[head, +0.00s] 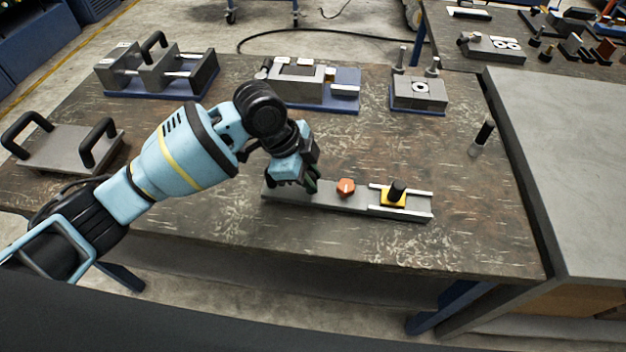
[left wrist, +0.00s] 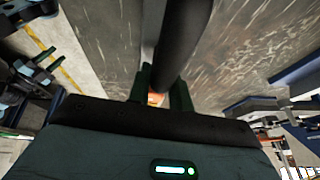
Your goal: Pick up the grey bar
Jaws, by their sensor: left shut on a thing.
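The grey bar (head: 328,200) lies on the brown table, long and flat, with an orange knob (head: 346,188) near its middle. A yellow block with a black knob (head: 396,192) sits between light rails at its right end. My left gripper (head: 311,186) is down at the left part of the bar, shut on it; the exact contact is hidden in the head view. In the left wrist view, a dark rounded part (left wrist: 180,45) runs between the fingertips (left wrist: 162,92), with orange showing just behind. The bar appears to rest on the table. My right gripper is out of view.
Behind stand a metal fixture on a blue base (head: 150,92), a second fixture (head: 300,84) and a small block with posts (head: 419,92). A plate with black handles (head: 68,145) lies left. A dark cylinder (head: 482,136) stands right. The front table strip is clear.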

